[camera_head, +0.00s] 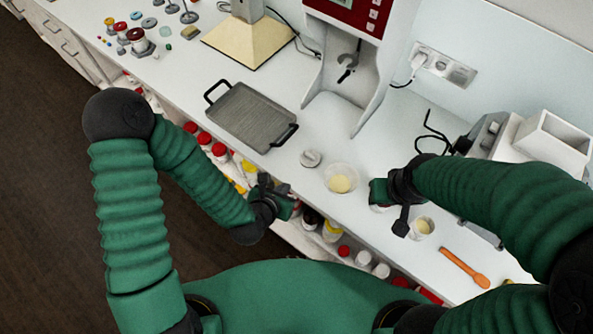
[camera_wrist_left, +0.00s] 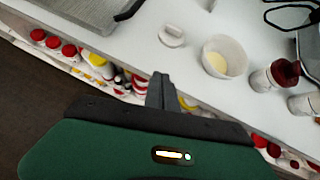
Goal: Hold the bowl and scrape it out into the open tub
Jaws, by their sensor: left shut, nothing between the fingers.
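The bowl (camera_head: 341,172) is pale and translucent with a pale yellow mass in it. It stands upright on the counter, and also shows in the left wrist view (camera_wrist_left: 224,52). A small open tub (camera_head: 422,229) with cream-coloured contents stands to its lower right. An orange spatula (camera_head: 464,267) lies flat farther right. My left gripper (camera_head: 284,191) is shut and empty at the counter's front edge, left of the bowl and apart from it; its fingers (camera_wrist_left: 160,82) show together in the wrist view. My right gripper (camera_head: 402,222) is between bowl and tub; its fingers are unclear.
A jar with a dark red lid (camera_wrist_left: 274,76) stands right of the bowl. A white lid-like disc (camera_head: 310,158) lies left of the bowl. A grey tray (camera_head: 250,115) with black handles lies farther left. Bottles (camera_head: 331,231) fill a shelf below the counter edge.

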